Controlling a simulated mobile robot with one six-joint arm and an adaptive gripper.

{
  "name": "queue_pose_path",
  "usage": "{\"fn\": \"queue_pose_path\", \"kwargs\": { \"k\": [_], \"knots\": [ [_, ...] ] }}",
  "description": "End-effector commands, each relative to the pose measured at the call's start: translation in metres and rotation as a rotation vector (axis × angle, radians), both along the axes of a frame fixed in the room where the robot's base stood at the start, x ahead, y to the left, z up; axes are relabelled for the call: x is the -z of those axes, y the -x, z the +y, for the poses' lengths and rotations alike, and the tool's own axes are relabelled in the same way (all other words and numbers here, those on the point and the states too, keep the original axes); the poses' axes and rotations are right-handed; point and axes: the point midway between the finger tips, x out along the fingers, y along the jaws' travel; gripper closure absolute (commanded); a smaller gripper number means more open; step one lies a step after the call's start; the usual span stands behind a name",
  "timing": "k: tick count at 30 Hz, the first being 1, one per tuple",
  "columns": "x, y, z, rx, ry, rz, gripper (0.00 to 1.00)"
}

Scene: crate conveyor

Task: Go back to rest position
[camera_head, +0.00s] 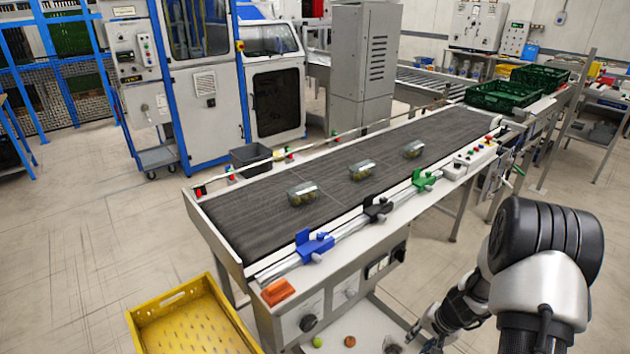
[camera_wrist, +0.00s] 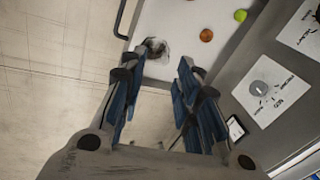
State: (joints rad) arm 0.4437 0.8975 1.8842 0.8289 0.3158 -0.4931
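My gripper (camera_wrist: 157,76) is open in the wrist view, with a wide gap between its two blue-padded fingers and nothing held. It points down over the edge of a white shelf (camera_wrist: 180,63) and the floor. In the head view my gripper (camera_head: 428,338) is low, right of the conveyor's front end, and partly cut off by the bottom edge. A dark, mottled item (camera_wrist: 156,48) lies on the shelf just beyond the fingertips; what it is I cannot tell. A brown-orange round fruit (camera_wrist: 206,35) and a green one (camera_wrist: 240,15) lie farther along.
The conveyor (camera_head: 262,217) carries three clear fruit packs (camera_head: 303,193). A yellow crate (camera_head: 150,312) stands at lower left. Green crates (camera_head: 497,97) sit at the conveyor's far end. A control panel (camera_wrist: 268,85) is close to the right of my gripper. Floor on the left is clear.

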Motion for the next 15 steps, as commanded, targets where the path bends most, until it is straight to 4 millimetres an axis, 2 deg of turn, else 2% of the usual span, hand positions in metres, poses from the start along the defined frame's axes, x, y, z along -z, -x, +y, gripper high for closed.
{"fn": "queue_pose_path", "kwargs": {
  "k": [1, 3, 8, 12, 15],
  "knots": [
    [-0.037, -0.008, 0.013, -0.048, 0.005, -0.032, 0.7],
    [-0.079, -0.011, 0.03, -0.107, 0.01, -0.059, 0.7],
    [-0.165, 0.001, 0.071, -0.239, 0.027, -0.108, 0.7],
    [-0.229, 0.029, 0.104, -0.346, 0.056, -0.14, 0.7],
    [-0.267, 0.057, 0.124, -0.42, 0.087, -0.157, 0.7]
  ]
}}
